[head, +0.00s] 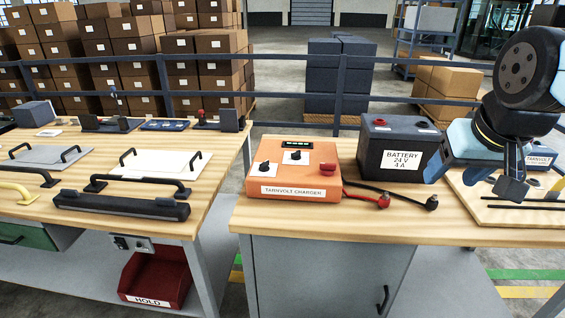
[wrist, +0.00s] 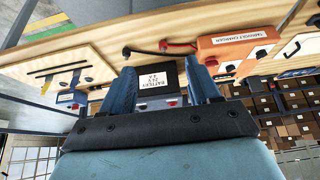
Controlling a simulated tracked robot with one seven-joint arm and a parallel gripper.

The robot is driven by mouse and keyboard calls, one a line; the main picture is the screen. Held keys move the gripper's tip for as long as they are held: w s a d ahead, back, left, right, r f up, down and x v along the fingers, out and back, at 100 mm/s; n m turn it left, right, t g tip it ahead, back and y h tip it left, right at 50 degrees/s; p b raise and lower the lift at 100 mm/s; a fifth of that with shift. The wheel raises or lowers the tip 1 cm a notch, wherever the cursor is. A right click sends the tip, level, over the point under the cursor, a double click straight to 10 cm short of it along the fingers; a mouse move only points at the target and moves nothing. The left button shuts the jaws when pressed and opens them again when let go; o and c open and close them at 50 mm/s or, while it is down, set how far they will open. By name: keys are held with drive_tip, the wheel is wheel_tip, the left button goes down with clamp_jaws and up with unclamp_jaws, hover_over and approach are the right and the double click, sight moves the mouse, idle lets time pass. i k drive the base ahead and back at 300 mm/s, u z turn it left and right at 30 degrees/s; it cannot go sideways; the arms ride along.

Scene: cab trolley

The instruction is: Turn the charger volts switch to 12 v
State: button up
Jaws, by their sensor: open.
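The orange charger (head: 315,184), labelled TARNVOLT CHARGER, sits on the right-hand bench. Its top has two black rotary knobs on white plates: a front-left knob (head: 264,167) and a back knob (head: 296,154). Their markings are too small to read, so I cannot tell which is the volts switch or where either points. A small display (head: 297,145) with green marks is behind them; a red knob (head: 327,168) is at right. My gripper (head: 473,181) is open and empty, right of the charger and battery. In the wrist view, the charger (wrist: 235,42) lies right of my gripper (wrist: 163,85).
A dark battery (head: 385,146), labelled 24 V 4 A, stands between charger and gripper. Red and black clamp leads (head: 405,196) lie before it. A gap separates the left bench (head: 205,215), with handled panels, from the right bench (head: 335,222). A rail (head: 270,97) runs behind.

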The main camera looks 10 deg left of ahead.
sight(264, 167)
drive_tip(key=k, duration=1.15)
drive_tip(key=u, duration=0.7)
drive_tip(key=i, duration=1.6)
drive_tip(key=z, duration=0.1)
